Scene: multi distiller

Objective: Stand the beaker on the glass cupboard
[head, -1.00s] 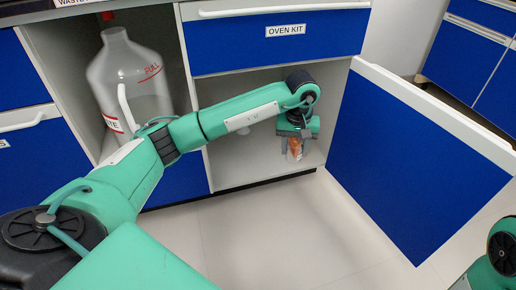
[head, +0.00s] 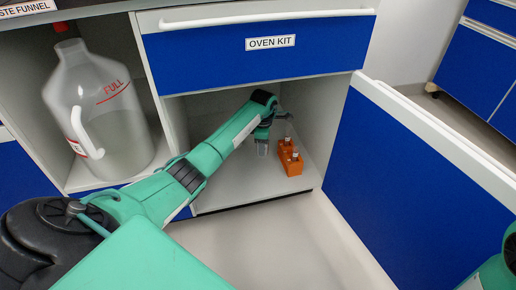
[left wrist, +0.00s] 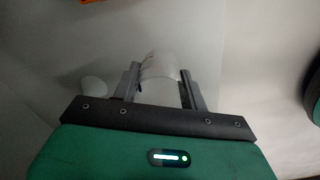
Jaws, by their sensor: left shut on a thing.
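My left gripper (head: 264,133) reaches into the open cupboard (head: 237,192) under the drawer marked OVEN KIT. It is shut on a clear beaker (head: 262,147), which hangs below it, just left of an orange rack. In the left wrist view the beaker (left wrist: 160,72) shows between the two fingers (left wrist: 160,88). Its base is partly hidden, and I cannot tell whether it touches the cupboard floor. No label naming a glass cupboard is readable. My right gripper is out of view; only part of my right arm shows at the lower right.
The orange rack (head: 290,160) with small vials stands on the cupboard floor. The blue door (head: 400,190) stands open to the right. A large waste bottle (head: 103,115) fills the left compartment. Open floor lies in front.

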